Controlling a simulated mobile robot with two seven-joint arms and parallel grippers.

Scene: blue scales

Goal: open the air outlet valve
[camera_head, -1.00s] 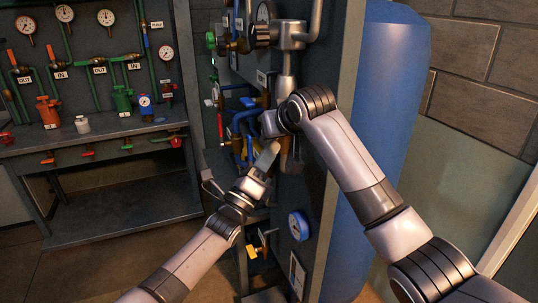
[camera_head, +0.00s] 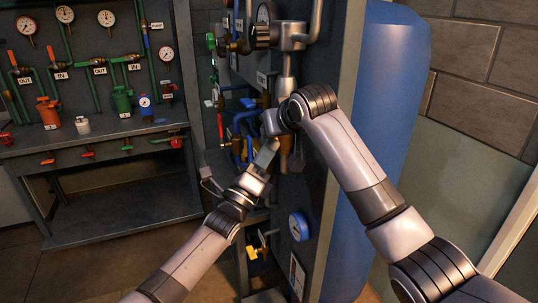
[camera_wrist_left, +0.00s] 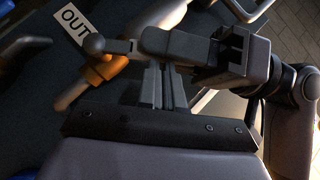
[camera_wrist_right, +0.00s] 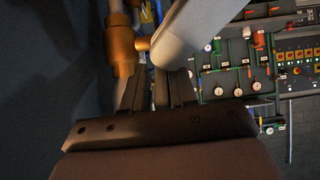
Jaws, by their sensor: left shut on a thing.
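A brass outlet valve (camera_wrist_left: 100,72) with a white OUT label (camera_wrist_left: 75,22) shows at the upper left of the left wrist view. A dark lever with a rounded knob (camera_wrist_left: 95,45) crosses in front of it. My left gripper (camera_wrist_left: 160,68) is shut on the lever. In the head view, my left gripper (camera_head: 266,152) reaches up to the pipe panel. My right gripper (camera_head: 271,122) is close above it, and its fingertips are hidden there.
A tall blue tank (camera_head: 390,130) stands right of the panel. Blue and brass pipes (camera_head: 242,125) crowd the space behind the grippers. A round blue gauge (camera_head: 299,226) is below. A workbench (camera_head: 100,140) with gauges and valves stands at left; the floor between is clear.

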